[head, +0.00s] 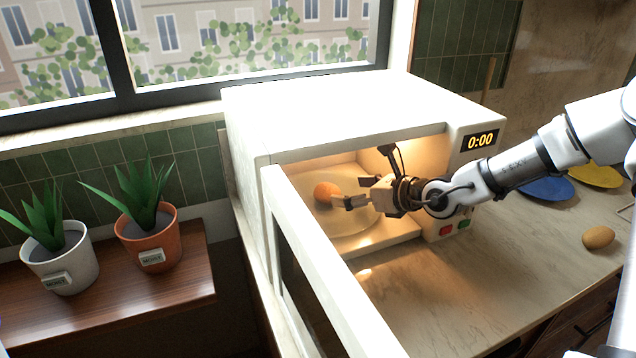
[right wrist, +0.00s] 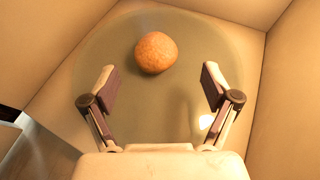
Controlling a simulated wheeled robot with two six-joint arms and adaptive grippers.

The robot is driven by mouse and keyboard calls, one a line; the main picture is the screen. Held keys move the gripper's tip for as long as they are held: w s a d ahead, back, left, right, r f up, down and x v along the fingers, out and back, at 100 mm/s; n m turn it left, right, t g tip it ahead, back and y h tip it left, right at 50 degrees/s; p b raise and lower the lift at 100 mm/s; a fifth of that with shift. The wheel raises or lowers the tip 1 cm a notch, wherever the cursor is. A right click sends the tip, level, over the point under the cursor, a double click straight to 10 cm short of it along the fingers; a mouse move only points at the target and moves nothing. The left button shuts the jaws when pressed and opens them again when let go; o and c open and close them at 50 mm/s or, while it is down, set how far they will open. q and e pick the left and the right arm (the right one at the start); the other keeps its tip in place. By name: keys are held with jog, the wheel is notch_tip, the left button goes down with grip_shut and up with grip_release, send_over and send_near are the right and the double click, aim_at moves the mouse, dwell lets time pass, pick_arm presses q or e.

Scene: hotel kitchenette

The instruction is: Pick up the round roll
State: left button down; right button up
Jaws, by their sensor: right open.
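The round roll (head: 325,192) is orange-brown and sits on the round glass plate (head: 365,222) inside the lit, open microwave (head: 340,110). In the right wrist view the roll (right wrist: 156,52) lies ahead of the fingertips, a little left of the middle of the gap. My right gripper (head: 345,197) reaches into the microwave from the right. In the right wrist view its two fingers (right wrist: 158,85) are spread wide with nothing between them. My left gripper is in neither view.
The microwave door (head: 335,280) stands open toward the front. A second, oval roll (head: 598,237) lies on the counter at right, near a blue plate (head: 546,189) and a yellow plate (head: 597,175). Two potted plants (head: 147,235) stand on a wooden shelf at left.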

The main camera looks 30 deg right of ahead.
aim_at(335, 192)
jog(key=shift+x, duration=0.85)
jog(key=x, duration=0.1)
jog(key=p+x, duration=0.1)
jog(key=x, duration=0.3)
jog(key=shift+w+a+f, duration=0.1)
jog(key=shift+a+f, duration=0.05)
jog(key=shift+a, duration=0.2)
jog(key=shift+c, duration=1.4)
jog(key=c, duration=0.9)
